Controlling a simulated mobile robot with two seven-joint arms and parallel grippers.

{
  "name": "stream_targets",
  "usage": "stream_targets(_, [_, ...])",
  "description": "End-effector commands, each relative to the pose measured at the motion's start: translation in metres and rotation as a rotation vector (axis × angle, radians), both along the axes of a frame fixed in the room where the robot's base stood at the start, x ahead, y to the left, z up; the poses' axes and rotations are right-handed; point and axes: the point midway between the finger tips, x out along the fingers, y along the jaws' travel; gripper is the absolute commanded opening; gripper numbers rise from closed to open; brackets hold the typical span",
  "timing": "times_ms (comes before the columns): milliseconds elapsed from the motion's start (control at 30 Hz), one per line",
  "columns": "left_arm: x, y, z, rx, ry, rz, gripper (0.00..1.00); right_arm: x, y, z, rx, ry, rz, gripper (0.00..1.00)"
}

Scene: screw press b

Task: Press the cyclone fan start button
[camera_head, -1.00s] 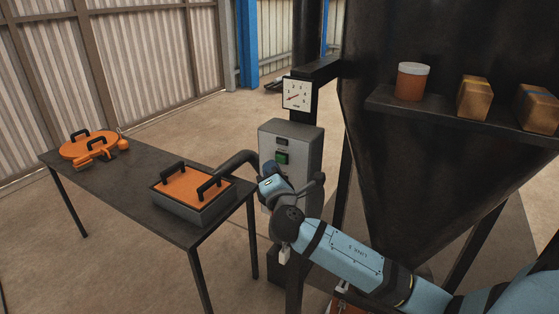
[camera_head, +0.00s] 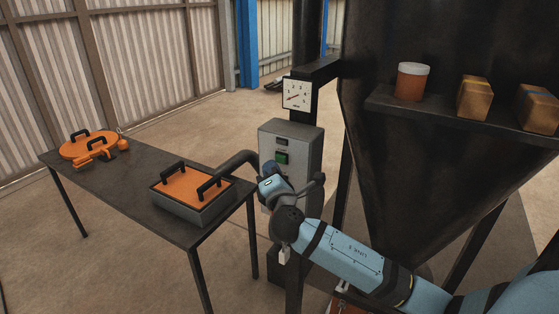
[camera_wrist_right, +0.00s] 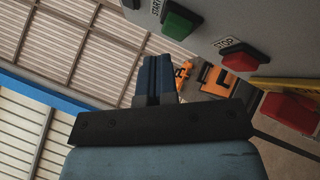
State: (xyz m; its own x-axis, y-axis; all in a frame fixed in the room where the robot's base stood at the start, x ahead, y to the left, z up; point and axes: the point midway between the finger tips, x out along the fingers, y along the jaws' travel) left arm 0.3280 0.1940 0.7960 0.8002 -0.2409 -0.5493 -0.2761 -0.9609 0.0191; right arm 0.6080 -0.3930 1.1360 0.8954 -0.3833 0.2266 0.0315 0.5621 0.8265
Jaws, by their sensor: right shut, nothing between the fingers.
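The grey control box (camera_head: 305,145) stands on a post beside the dark hopper. Its green start button (camera_head: 282,157) faces left in the head view. In the right wrist view the green button (camera_wrist_right: 180,20), labelled START, is at the top, and a red STOP button (camera_wrist_right: 243,58) sits to its right. My right gripper (camera_head: 268,168) is just in front of the box, a little below and left of the green button. In the wrist view its dark blue fingers (camera_wrist_right: 156,66) are together and empty, with a visible gap to the green button. My left gripper is out of view.
A dark table (camera_head: 130,190) on the left holds an orange-topped box (camera_head: 192,186) and an orange round lid (camera_head: 88,146). A dial gauge (camera_head: 297,94) is above the control box. The hopper (camera_head: 400,190) and a shelf with a jar (camera_head: 412,82) are on the right.

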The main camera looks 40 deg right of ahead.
Motion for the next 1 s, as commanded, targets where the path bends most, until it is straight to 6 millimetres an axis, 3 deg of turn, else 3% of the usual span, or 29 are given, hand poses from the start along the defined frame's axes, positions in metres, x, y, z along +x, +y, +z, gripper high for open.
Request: stream_targets(1000, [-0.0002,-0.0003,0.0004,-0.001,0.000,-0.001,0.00,0.0034,-0.0079,-0.0002,-0.001,0.001,0.001,0.00])
